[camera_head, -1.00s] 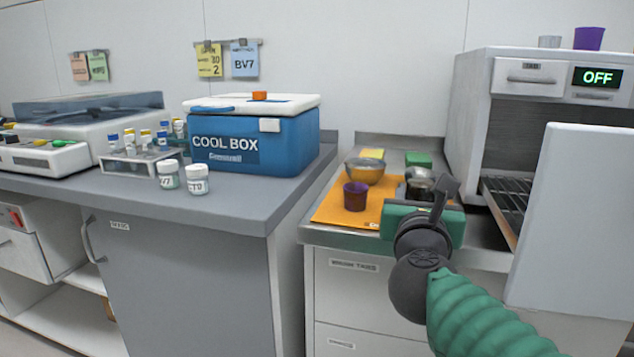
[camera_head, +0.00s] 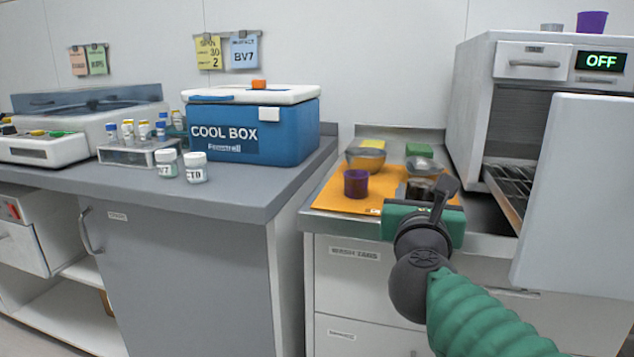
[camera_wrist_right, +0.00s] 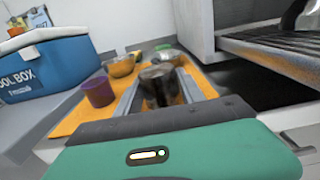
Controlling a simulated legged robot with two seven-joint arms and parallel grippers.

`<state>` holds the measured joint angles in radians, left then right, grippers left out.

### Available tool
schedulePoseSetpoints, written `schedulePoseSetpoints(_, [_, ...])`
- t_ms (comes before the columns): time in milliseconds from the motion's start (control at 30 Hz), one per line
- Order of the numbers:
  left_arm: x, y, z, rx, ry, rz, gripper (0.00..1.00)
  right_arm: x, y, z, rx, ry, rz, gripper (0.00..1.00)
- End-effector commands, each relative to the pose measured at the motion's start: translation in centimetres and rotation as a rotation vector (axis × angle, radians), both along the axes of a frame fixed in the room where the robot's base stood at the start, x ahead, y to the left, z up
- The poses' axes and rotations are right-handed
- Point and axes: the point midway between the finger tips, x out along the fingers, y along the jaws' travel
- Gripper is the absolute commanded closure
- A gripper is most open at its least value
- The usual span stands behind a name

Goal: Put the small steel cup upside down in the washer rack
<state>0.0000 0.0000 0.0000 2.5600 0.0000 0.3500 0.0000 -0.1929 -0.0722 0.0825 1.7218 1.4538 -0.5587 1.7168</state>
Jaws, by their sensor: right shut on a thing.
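The small steel cup (camera_wrist_right: 158,82) is between the two fingers of my right gripper (camera_wrist_right: 158,100) in the wrist view, over the orange mat (camera_wrist_right: 70,122). My right gripper is shut on the cup. In the head view the cup (camera_head: 418,188) is partly hidden behind the gripper (camera_head: 424,200). I cannot tell whether the cup touches the mat. The washer (camera_head: 470,110) stands at the right with its door (camera_head: 575,195) open. Its wire rack (camera_head: 512,184) shows inside, also in the wrist view (camera_wrist_right: 290,50). My left gripper is out of view.
Yellow and green sponges (camera_head: 418,149) lie behind. A cool box (camera_head: 255,130) stands left. The open door limits room at the right.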

Motion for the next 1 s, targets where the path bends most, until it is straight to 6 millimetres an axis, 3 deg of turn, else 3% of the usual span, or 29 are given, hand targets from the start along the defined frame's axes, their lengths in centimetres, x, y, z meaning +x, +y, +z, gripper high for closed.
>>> schedulePoseSetpoints(400, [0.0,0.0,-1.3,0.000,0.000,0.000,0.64,0.0,0.0,-1.3,0.000,0.000,0.000,0.81])
schedulePoseSetpoints(433, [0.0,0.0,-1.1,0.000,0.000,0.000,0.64,0.0,0.0,-1.1,0.000,0.000,0.000,0.50])
schedulePoseSetpoints(600, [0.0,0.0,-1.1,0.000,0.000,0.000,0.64,0.0,0.0,-1.0,0.000,0.000,0.000,0.29])
schedulePoseSetpoints(1000, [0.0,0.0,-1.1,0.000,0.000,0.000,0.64,0.2,0.0,-1.1,0.000,0.000,0.001,0.29])
